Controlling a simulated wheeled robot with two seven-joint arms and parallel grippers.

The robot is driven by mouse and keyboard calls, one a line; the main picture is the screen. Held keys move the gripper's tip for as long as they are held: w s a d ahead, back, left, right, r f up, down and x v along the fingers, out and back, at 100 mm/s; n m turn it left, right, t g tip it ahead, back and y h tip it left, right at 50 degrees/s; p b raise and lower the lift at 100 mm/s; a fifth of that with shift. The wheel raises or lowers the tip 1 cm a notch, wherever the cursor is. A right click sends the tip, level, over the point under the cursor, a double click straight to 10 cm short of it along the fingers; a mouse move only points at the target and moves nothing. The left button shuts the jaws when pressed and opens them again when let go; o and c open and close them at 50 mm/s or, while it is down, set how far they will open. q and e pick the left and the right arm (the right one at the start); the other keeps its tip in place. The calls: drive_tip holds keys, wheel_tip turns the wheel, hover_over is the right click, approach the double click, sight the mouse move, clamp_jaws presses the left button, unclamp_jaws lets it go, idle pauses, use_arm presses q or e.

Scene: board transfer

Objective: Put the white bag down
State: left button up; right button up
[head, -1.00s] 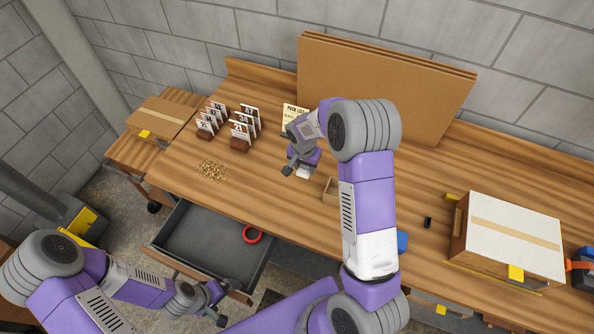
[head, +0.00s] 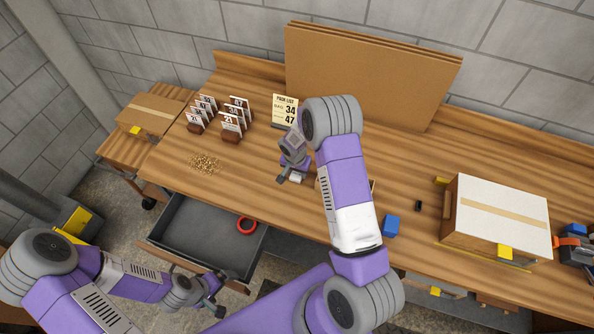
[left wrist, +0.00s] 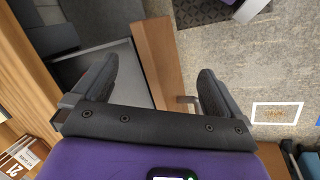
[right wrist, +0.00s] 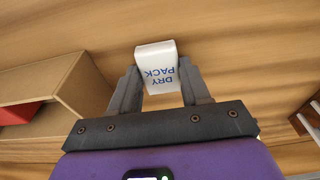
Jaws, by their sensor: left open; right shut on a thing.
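The white bag (right wrist: 158,60), a small block-like pack with blue "DRY PACK" lettering, is between the fingers of my right gripper (right wrist: 160,88) in the right wrist view. That gripper is shut on it. In the head view my right gripper (head: 289,177) is low over the wooden bench (head: 245,190), with a bit of the bag (head: 297,180) showing below it. I cannot tell whether the bag touches the bench top. My left gripper (head: 216,300) is open and empty, in front of the bench by the open drawer; its spread fingers show in the left wrist view (left wrist: 155,85).
An open cardboard box (right wrist: 60,95) with something red inside stands beside the bag, mostly behind my right arm in the head view. Number cards (head: 232,122), a pick list (head: 286,110) and scattered bits (head: 206,163) are nearby. A blue block (head: 391,225) and a white-topped carton (head: 497,215) are right.

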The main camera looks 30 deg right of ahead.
sight(296, 178)
drive_tip(key=shift+f, duration=0.15)
drive_tip(key=o, duration=1)
drive_tip(key=r, duration=0.4)
drive_tip(key=s+a+r, duration=0.1)
drive_tip(key=r, duration=0.7)
drive_tip(key=shift+s+a+r+b, duration=0.15)
drive_tip(key=shift+b, duration=0.2)
